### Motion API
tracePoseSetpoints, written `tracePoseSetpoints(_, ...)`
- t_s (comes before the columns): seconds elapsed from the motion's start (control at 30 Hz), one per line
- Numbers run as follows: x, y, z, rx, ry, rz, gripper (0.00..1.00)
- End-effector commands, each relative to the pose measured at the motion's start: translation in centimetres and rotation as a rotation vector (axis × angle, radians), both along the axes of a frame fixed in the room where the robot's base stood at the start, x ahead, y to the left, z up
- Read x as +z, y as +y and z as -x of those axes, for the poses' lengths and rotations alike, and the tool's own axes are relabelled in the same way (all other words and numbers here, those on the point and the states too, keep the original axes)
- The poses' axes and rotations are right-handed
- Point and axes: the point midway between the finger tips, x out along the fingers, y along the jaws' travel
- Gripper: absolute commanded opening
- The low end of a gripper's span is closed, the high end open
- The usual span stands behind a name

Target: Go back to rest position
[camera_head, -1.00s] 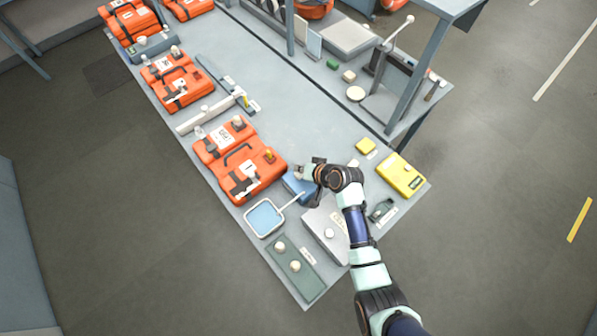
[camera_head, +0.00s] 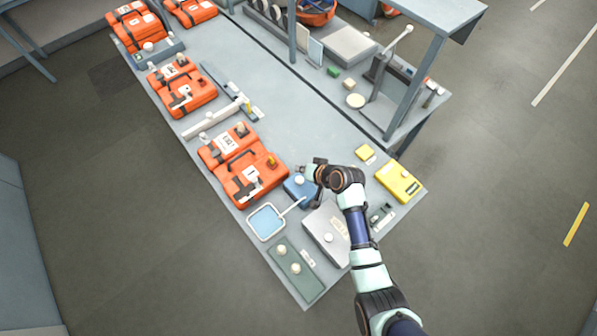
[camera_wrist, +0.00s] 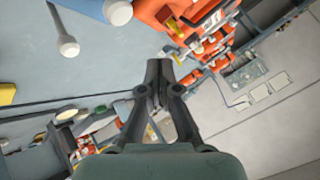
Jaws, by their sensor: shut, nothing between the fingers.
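My gripper (camera_wrist: 160,72) shows in the middle of the wrist view, with its dark fingers shut and nothing between them. In the head view my gripper (camera_head: 306,172) is at the end of my arm, above the near part of the long grey table (camera_head: 290,108). It is beside a small blue box (camera_head: 297,190) and right of the nearest orange case (camera_head: 252,178). I cannot tell its exact height above the table.
A blue tray with a white rim (camera_head: 266,222), a grey box (camera_head: 325,232) and a green tray (camera_head: 290,275) lie near the table's front corner. A yellow case (camera_head: 398,183) lies to the right. A post (camera_head: 407,85) and raised shelf (camera_head: 440,10) stand behind.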

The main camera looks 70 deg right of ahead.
Motion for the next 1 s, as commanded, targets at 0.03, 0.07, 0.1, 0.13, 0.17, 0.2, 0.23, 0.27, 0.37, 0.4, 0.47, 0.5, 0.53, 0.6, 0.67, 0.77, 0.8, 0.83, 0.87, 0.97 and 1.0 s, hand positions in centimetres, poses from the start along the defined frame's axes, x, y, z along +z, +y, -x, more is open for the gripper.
tracePoseSetpoints(0.03,0.0,0.0,0.0,0.0,0.0,0.0,0.0)
tracePoseSetpoints(0.07,0.0,0.0,0.0,0.0,0.0,0.0,0.0)
tracePoseSetpoints(0.1,0.0,0.0,0.0,0.0,0.0,0.0,0.0)
tracePoseSetpoints(0.13,0.0,0.0,0.0,0.0,0.0,0.0,0.0)
tracePoseSetpoints(0.17,0.0,0.0,0.0,0.0,0.0,0.0,0.0)
tracePoseSetpoints(0.2,0.0,0.0,0.0,0.0,0.0,0.0,0.0)
tracePoseSetpoints(0.23,0.0,0.0,0.0,0.0,0.0,0.0,0.0)
tracePoseSetpoints(0.27,0.0,0.0,0.0,0.0,0.0,0.0,0.0)
tracePoseSetpoints(0.37,0.0,0.0,0.0,0.0,0.0,0.0,0.0)
tracePoseSetpoints(0.4,0.0,0.0,0.0,0.0,0.0,0.0,0.0)
tracePoseSetpoints(0.47,0.8,0.6,-0.8,0.023,0.003,0.014,0.0)
tracePoseSetpoints(0.5,1.7,1.4,-1.7,0.053,0.005,0.032,0.0)
tracePoseSetpoints(0.53,2.6,2.2,-2.6,0.083,0.008,0.05,0.0)
tracePoseSetpoints(0.6,5.6,5.1,-5.4,0.177,0.017,0.113,0.0)
tracePoseSetpoints(0.67,8.8,8.6,-7.9,0.274,0.022,0.183,0.0)
tracePoseSetpoints(0.77,14.5,15.2,-11.3,0.43,0.019,0.306,0.0)
tracePoseSetpoints(0.8,16.7,18.0,-12.1,0.487,0.013,0.355,0.0)
tracePoseSetpoints(0.83,18.4,20.1,-12.6,0.528,0.008,0.39,0.0)
tracePoseSetpoints(0.87,20.0,22.3,-12.9,0.566,0.0,0.425,0.0)
tracePoseSetpoints(0.97,25.5,29.2,-13.0,0.68,-0.042,0.537,0.0)
tracePoseSetpoints(1.0,27.5,31.7,-12.6,0.717,-0.06,0.574,0.0)
